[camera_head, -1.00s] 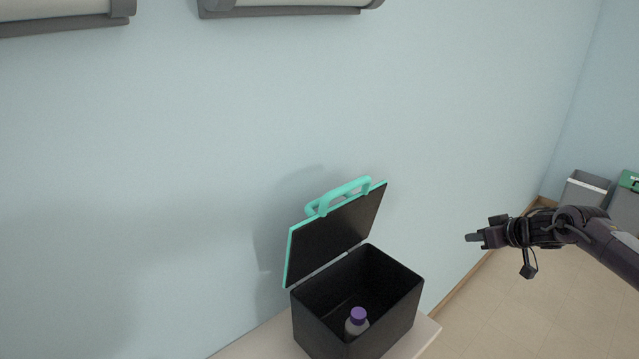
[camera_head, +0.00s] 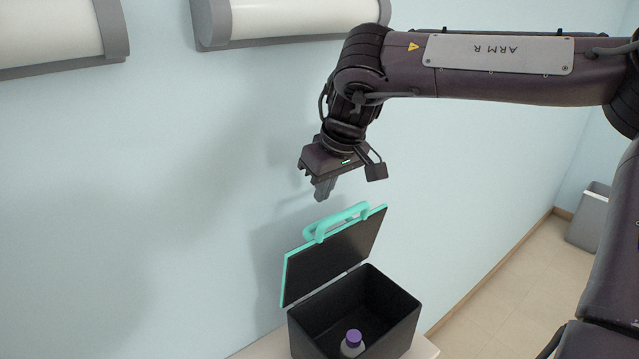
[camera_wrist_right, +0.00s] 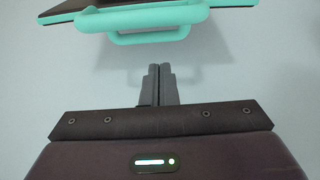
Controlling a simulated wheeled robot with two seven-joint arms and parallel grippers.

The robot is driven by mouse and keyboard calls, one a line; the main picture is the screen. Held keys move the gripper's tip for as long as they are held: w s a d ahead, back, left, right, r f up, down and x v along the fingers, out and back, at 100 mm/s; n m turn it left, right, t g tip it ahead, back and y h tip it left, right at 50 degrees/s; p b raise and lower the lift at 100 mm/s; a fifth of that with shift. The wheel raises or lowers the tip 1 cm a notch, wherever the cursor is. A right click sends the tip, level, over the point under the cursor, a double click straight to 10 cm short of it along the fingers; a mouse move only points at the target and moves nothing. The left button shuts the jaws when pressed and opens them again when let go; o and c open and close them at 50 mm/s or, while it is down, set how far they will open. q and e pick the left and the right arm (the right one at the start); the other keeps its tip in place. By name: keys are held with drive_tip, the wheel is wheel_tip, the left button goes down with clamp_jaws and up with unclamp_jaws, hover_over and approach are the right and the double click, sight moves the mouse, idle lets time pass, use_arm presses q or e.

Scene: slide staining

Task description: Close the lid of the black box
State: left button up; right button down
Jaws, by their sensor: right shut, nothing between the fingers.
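The black box (camera_head: 395,335) stands open on a pale surface by the wall. Its lid (camera_head: 335,258) is raised and leans back, with a teal edge and a teal handle (camera_head: 337,222) on its outer side. A bottle with a purple cap (camera_head: 353,338) stands inside the box. My right gripper (camera_head: 322,196) is shut and empty, pointing down just above the handle and apart from it. In the right wrist view the shut fingers (camera_wrist_right: 159,72) point toward the wall, below the lid and handle (camera_wrist_right: 145,18). My left gripper is not in view.
The pale blue wall (camera_head: 150,200) is close behind the lid. Wall-mounted rolls (camera_head: 290,18) hang above. A grey bin (camera_head: 590,218) stands on the floor at the far right. The space in front of the lid is clear.

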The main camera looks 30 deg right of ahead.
sight(329, 241)
drive_tip(key=shift+p+x, duration=1.4)
drive_tip(key=shift+x, duration=2.3)
